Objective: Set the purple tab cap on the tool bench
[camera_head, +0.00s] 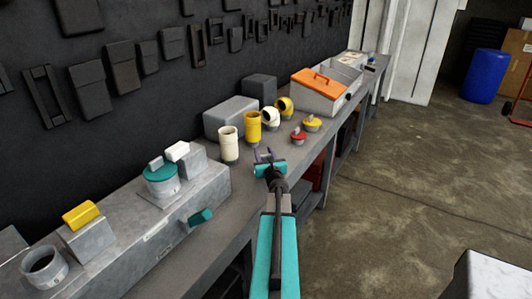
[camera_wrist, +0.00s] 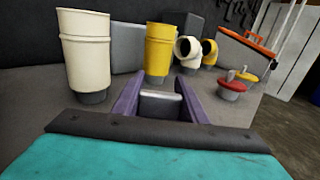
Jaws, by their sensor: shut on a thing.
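My gripper (camera_head: 264,157) reaches out over the tool bench (camera_head: 240,186). Two purple prongs stand forward from its dark bar in the wrist view (camera_wrist: 160,100). They close on a small grey piece (camera_wrist: 160,104) with a paler, rounded-edged face. I see no separate purple cap; I cannot tell whether the grey piece is part of one. The held piece appears to be above the bench top, near its front edge.
A cream cylinder (camera_head: 228,144) and a yellow cylinder (camera_head: 253,127) stand behind my gripper. A red cap (camera_head: 298,136) and a yellow cap (camera_head: 312,125) are to the right. An orange-lidded box (camera_head: 318,96) stands farther along. A grey fixture (camera_head: 120,240) fills the near left.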

